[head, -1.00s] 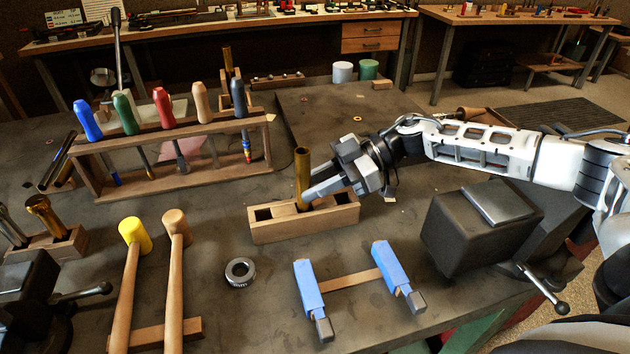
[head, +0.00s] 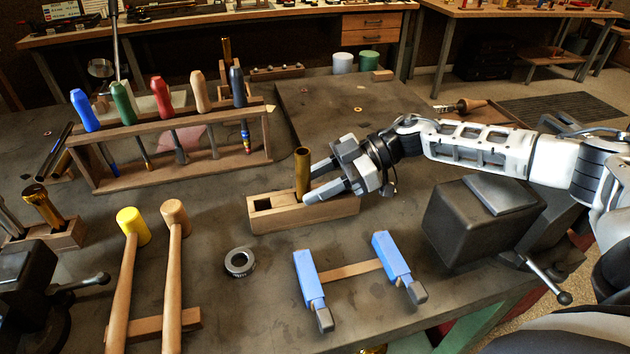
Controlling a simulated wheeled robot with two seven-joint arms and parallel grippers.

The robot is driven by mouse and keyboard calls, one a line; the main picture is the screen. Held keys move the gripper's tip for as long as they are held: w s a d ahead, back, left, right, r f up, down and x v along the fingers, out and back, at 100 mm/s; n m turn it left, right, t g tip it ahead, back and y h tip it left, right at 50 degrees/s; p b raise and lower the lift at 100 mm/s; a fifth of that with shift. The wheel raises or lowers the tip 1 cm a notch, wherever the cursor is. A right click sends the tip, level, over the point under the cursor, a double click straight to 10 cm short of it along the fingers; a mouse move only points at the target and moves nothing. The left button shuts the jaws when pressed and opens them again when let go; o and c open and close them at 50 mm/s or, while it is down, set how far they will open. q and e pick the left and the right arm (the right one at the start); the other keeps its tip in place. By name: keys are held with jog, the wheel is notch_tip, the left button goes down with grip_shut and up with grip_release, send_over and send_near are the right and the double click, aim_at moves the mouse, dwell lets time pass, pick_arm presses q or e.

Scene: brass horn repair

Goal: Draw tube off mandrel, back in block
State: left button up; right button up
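A brass tube (head: 302,172) stands upright in a wooden block (head: 285,223) in the middle of the bench. An empty square hole shows in the block to the left of the tube. My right gripper (head: 309,184) comes in from the right, low over the block. Its two fingers are spread, with the tips close to the tube; whether they touch it I cannot tell. My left gripper is out of view. I cannot tell for sure which thing is the mandrel; a steel rod (head: 10,217) stands at the left edge beside a flared brass piece (head: 42,203).
A rack (head: 180,178) of coloured-handled tools stands behind left. Two mallets (head: 133,225) (head: 174,218), a steel ring (head: 240,262) and blue-jawed clamps (head: 310,280) lie in front. A dark block-shaped vise (head: 470,225) stands at the right. The bench behind the tube is mostly clear.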

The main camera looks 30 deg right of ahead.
jog(key=shift+o, duration=0.4)
jog(key=shift+d+r, duration=0.2)
jog(key=shift+d, duration=0.15)
pick_arm(q)
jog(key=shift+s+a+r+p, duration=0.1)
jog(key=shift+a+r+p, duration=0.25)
jog(key=shift+p, duration=0.65)
pick_arm(e)
jog(key=v, duration=1.5)
jog(key=shift+s, duration=0.2)
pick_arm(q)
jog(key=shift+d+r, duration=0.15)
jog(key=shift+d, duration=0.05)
pick_arm(e)
jog(key=shift+d, duration=0.1)
